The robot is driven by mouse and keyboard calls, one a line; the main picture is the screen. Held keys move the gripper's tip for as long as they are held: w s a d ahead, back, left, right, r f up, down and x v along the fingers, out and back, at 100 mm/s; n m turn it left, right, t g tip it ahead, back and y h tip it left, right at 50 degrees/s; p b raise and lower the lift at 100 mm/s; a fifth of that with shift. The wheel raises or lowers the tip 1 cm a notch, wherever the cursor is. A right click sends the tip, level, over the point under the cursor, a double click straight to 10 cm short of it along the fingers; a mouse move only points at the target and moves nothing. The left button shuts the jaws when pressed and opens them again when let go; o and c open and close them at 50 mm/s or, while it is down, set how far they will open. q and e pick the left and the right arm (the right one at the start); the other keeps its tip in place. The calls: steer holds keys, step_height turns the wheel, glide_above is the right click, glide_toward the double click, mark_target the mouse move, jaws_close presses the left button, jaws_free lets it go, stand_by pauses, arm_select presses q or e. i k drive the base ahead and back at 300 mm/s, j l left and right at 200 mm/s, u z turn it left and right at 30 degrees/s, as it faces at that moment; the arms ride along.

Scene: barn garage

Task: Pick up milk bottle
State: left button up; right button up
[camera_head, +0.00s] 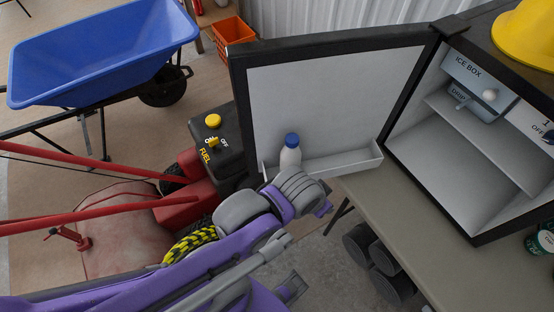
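The milk bottle (291,155) is white with a blue cap and stands upright in the white shelf (340,164) on the inside of the open fridge door (320,100). Its lower part is hidden behind my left arm. My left arm comes in from the lower left. Its wrist and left gripper (302,192) are just in front of and below the bottle in the picture. The fingers are mostly hidden, so I cannot tell whether they are open or touching the bottle. My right gripper does not show.
The fridge (455,180) stands open on a greenish table (395,205), with a yellow hard hat (527,35) on top. A red machine with a black fuel tank (215,145) stands left of the door. A blue wheelbarrow (100,55) and orange crate (233,31) are behind.

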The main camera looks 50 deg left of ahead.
mark_target(291, 154)
steer(key=u, duration=1.65)
steer(key=l, duration=0.6)
